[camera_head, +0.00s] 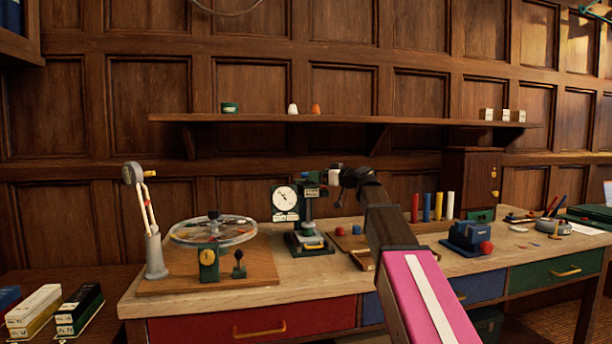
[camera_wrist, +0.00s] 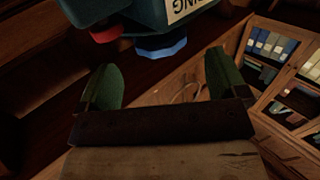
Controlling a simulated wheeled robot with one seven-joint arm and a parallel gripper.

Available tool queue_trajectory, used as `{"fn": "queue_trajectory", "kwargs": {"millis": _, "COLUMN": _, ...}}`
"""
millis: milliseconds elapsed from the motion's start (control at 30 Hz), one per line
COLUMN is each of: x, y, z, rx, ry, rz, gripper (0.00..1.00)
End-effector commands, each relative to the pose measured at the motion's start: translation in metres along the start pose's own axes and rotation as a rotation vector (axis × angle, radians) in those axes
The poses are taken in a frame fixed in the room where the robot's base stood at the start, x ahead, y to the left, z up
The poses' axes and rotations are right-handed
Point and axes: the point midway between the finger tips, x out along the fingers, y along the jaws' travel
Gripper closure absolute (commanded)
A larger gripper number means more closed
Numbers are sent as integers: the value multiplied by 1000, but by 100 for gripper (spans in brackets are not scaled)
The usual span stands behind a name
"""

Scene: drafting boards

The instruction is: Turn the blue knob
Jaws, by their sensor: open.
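In the wrist view, a blue knob (camera_wrist: 162,48) sticks out from a dark teal housing (camera_wrist: 135,15) with a pale label that reads upside down. A red knob (camera_wrist: 105,35) sits to its left on the same housing. My gripper (camera_wrist: 166,78) is open and empty, its two green fingers apart. The blue knob lies ahead of the gap between the fingers, and no finger touches it. In the head view my gripper (camera_head: 338,180) is beside the upper part of the dial gauge stand (camera_head: 310,242), where the knobs cannot be made out clearly.
A white-faced dial (camera_head: 285,198) is at the stand's left. A clear wheel (camera_head: 213,231) on a wooden board stands further left. Coloured cylinders (camera_head: 438,206) and a blue vise-like block (camera_head: 466,238) are to the right. The bench top (camera_head: 300,272) is bare along its front.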

Motion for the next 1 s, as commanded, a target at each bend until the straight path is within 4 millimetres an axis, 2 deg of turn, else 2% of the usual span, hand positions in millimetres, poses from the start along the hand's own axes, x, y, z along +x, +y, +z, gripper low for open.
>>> {"fn": "queue_trajectory", "kwargs": {"millis": 33, "x": 13, "y": 1, "z": -1, "rx": 0, "ry": 0, "rz": -2, "gripper": 9}}
{"fn": "queue_trajectory", "kwargs": {"millis": 100, "x": 25, "y": 1, "z": -1, "rx": 0, "ry": 0, "rz": -2, "gripper": 9}}
{"fn": "queue_trajectory", "kwargs": {"millis": 300, "x": 52, "y": 1, "z": -1, "rx": 1, "ry": 0, "rz": -2, "gripper": 9}}
{"fn": "queue_trajectory", "kwargs": {"millis": 500, "x": 64, "y": 0, "z": 0, "rx": 1, "ry": 0, "rz": 0, "gripper": 9}}
{"fn": "queue_trajectory", "kwargs": {"millis": 800, "x": 65, "y": 0, "z": 0, "rx": 0, "ry": 0, "rz": 0, "gripper": 9}}
{"fn": "queue_trajectory", "kwargs": {"millis": 933, "x": 65, "y": 0, "z": 0, "rx": 0, "ry": 0, "rz": 0, "gripper": 51}}
{"fn": "queue_trajectory", "kwargs": {"millis": 967, "x": 65, "y": 0, "z": 0, "rx": 0, "ry": 0, "rz": 0, "gripper": 58}}
{"fn": "queue_trajectory", "kwargs": {"millis": 1000, "x": 65, "y": 0, "z": 0, "rx": 0, "ry": 0, "rz": 0, "gripper": 58}}
